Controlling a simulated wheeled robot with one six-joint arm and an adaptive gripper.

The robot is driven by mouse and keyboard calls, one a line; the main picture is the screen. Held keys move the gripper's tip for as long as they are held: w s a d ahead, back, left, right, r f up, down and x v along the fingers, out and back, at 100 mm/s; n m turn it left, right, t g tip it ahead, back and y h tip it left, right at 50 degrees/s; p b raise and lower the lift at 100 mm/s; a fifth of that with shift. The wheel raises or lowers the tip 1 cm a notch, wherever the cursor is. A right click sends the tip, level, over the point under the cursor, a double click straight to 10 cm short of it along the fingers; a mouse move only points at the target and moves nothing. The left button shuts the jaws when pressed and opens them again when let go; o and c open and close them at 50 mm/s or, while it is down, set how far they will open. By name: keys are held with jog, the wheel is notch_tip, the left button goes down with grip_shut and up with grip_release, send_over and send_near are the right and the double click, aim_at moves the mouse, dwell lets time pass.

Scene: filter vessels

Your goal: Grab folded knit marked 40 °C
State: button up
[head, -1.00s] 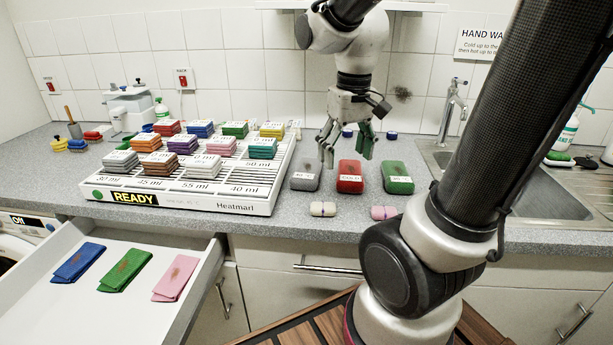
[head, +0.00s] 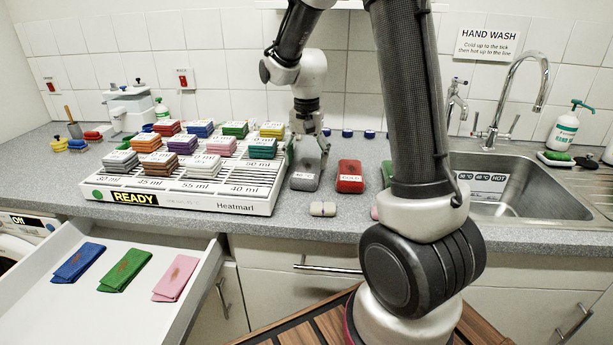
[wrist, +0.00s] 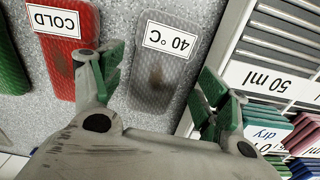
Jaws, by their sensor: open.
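The grey folded knit (wrist: 152,85) lies on the counter, with a white label reading 40 °C and a brownish smudge on it. It also shows in the head view (head: 303,172), left of the red one. My gripper (wrist: 160,78) is open and empty, pointing down over the knit's far end. In the wrist view one finger is on each side of the knit. The left finger overlaps the edge of the red piece; the right finger is near the rack. In the head view my gripper (head: 307,142) partly hides the knit's far end. I cannot tell the exact height.
The red piece marked COLD (head: 350,177) lies right of the knit, and a green one is mostly behind my arm. The white Heatmarl rack (head: 262,207) with folded stacks is close on the left. A small beige item (head: 322,209) lies in front. The sink (head: 520,200) is right.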

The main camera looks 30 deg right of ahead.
aim_at(306, 170)
jog(key=f, duration=0.4)
jog(key=shift+w+f, duration=0.2)
jog(key=shift+f, duration=0.1)
jog(key=c, duration=0.7)
jog(key=shift+r, duration=0.15)
